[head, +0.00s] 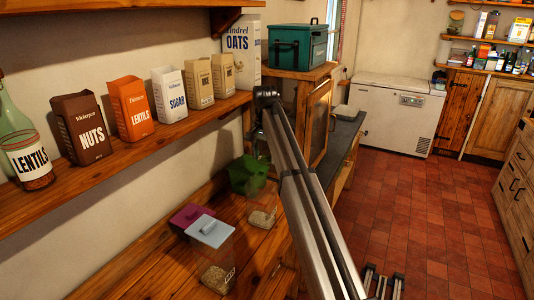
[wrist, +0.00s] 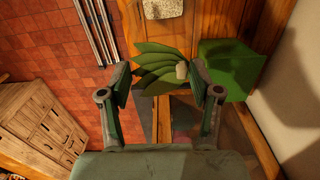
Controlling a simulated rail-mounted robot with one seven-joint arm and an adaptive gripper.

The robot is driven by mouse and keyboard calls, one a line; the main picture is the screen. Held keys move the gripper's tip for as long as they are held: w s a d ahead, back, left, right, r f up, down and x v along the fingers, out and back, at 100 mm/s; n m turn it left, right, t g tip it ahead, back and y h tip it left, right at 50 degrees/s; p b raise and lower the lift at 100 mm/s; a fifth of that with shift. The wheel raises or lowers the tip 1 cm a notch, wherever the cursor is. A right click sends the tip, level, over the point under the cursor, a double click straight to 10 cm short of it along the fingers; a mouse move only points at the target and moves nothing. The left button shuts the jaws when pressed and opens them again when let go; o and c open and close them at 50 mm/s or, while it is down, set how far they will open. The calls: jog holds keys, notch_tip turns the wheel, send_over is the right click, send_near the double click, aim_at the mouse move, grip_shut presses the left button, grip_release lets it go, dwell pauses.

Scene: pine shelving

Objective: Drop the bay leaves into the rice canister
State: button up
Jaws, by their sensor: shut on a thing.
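My gripper (wrist: 160,75) is shut on the bay leaves (wrist: 158,57), a fan of green leaves with a pale tied stem end, held between its fingers. In the head view my gripper is largely hidden by my arm, and I cannot make out the leaves there. A clear canister (head: 262,215) with pale grains, likely the rice canister, stands on the lower wooden counter. Its pale contents (wrist: 163,8) show from above at the top edge of the wrist view, apart from the leaves. Its label is not readable.
A green bin (head: 245,174) stands behind the clear canister; it also shows in the wrist view (wrist: 225,70). Several cartons line the shelf (head: 120,160) above.

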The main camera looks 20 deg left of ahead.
aim_at(265, 158)
jog(key=shift+f+b, duration=0.6)
jog(key=shift+f, duration=1.1)
jog(key=o, duration=0.8)
jog(key=shift+c, duration=0.2)
jog(key=shift+r, duration=0.1)
notch_tip(265, 158, up, 12)
jog(key=shift+f, duration=0.1)
